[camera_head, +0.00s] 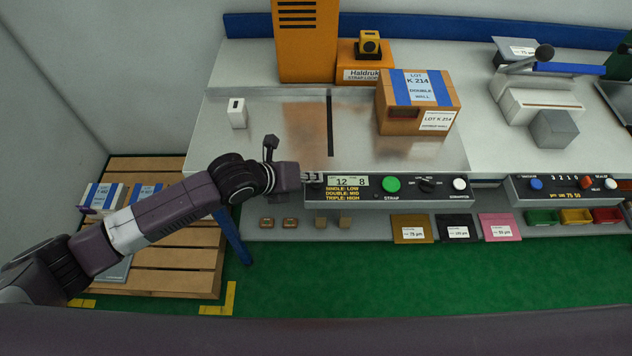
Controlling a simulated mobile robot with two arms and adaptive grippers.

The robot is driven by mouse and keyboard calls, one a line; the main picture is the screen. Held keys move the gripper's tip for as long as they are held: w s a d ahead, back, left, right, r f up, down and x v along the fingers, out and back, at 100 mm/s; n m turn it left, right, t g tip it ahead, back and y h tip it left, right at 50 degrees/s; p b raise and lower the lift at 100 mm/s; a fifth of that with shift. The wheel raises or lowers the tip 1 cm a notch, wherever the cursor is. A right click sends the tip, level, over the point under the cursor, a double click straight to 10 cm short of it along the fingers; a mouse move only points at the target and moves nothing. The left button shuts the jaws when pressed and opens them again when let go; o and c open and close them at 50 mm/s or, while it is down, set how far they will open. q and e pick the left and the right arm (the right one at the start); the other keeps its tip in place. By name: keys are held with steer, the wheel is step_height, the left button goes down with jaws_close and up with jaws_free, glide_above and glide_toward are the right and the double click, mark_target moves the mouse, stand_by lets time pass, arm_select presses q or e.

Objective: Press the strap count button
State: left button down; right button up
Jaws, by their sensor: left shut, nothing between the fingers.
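The strapping machine's dark control panel (410,196) runs along the front edge of the metal table. It carries a display (348,181) reading 12 and 8, a green button (391,184) above the word STRAP, a black dial (428,185) and a white button (460,184). No label reading strap count is legible. My left gripper (313,177) is shut and empty at the panel's left end, just left of the display. It hides the panel part behind it; I cannot tell whether it touches. My right gripper is not in view.
A box with blue straps (404,114) stands on the metal table (290,125), with a small white block (237,113) at left. A second panel (560,190) is at right. A wooden pallet (180,245) lies at lower left. Green floor (400,275) is open in front.

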mark_target(314, 185)
arm_select(q)
steer(key=shift+f+b, duration=0.4)
steer(key=shift+f, duration=0.25)
stand_by(0.3)
steer(key=shift+r+p, duration=1)
steer(key=shift+r, duration=0.05)
step_height(314, 185, up, 5)
steer(key=p, duration=0.4)
steer(key=shift+p, duration=0.3)
stand_by(0.5)
